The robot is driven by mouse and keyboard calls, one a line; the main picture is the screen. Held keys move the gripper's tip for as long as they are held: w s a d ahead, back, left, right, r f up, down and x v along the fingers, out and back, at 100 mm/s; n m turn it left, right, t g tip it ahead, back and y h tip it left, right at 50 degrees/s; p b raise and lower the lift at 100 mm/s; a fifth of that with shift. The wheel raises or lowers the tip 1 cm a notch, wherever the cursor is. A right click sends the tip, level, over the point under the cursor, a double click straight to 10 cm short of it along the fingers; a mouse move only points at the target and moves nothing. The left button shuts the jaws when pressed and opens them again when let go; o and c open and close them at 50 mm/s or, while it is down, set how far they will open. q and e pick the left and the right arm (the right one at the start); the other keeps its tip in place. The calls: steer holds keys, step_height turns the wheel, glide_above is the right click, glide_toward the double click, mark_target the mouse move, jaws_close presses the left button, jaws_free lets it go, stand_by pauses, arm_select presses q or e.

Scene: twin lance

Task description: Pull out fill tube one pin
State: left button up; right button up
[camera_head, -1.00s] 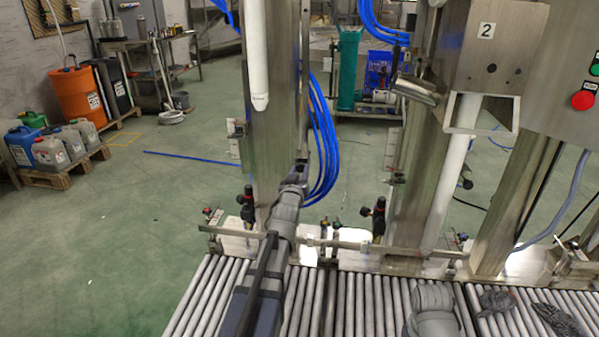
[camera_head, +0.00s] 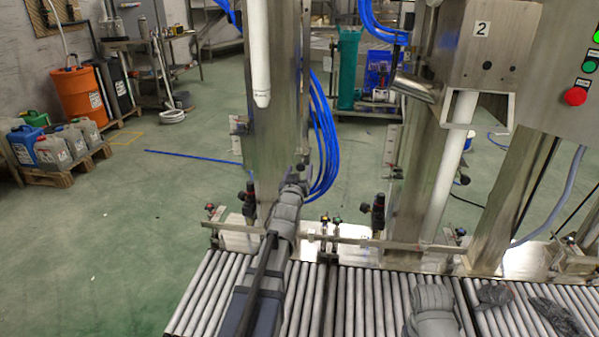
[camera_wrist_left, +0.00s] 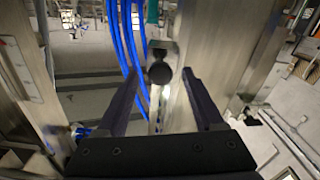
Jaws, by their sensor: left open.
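A round black knob (camera_wrist_left: 160,73), apparently the pin of fill tube one, sits on a metal fitting in the left wrist view. My left gripper (camera_wrist_left: 161,75) is open, with its two dark fingers on either side of the knob. I cannot tell whether either finger touches it. In the head view my left gripper (camera_head: 298,174) is at the right side of the first steel column (camera_head: 268,130), and the pin is hidden or too small to make out. The white fill tube (camera_head: 260,70) hangs on that column. My right gripper is not clearly visible.
Blue hoses (camera_head: 325,140) hang close to my left gripper. A second steel column marked 2 (camera_head: 481,50) stands to the right, by a panel with a red button (camera_head: 575,96). A roller conveyor (camera_head: 350,300) with a metal rail runs below.

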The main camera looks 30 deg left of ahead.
arm_select(q)
steer(key=v, duration=0.8)
steer(key=shift+w, duration=0.1)
stand_by(0.3)
steer(key=s+d+f+m+g+h, duration=0.3)
steer(key=d+f+g, duration=0.2)
steer(key=d+f, duration=0.4)
steer(key=s+d+f+m+g+h, duration=0.2)
steer(key=s+d+f+g, duration=0.15)
steer(key=d+f, duration=0.6)
steer(key=s+d+f+m+g, duration=0.2)
steer(key=s+d+g, duration=0.35)
steer(key=s, duration=0.35)
steer(key=s+d+f+m+g, duration=0.1)
steer(key=s+d+m+g, duration=0.25)
steer(key=s+d, duration=0.4)
step_height(320, 180, up, 29)
steer(key=p, duration=2.9)
steer(key=shift+s+a+r+n+y+p, duration=0.3)
steer(key=shift+a+n+p, duration=0.1)
steer(key=shift+a+n, duration=0.1)
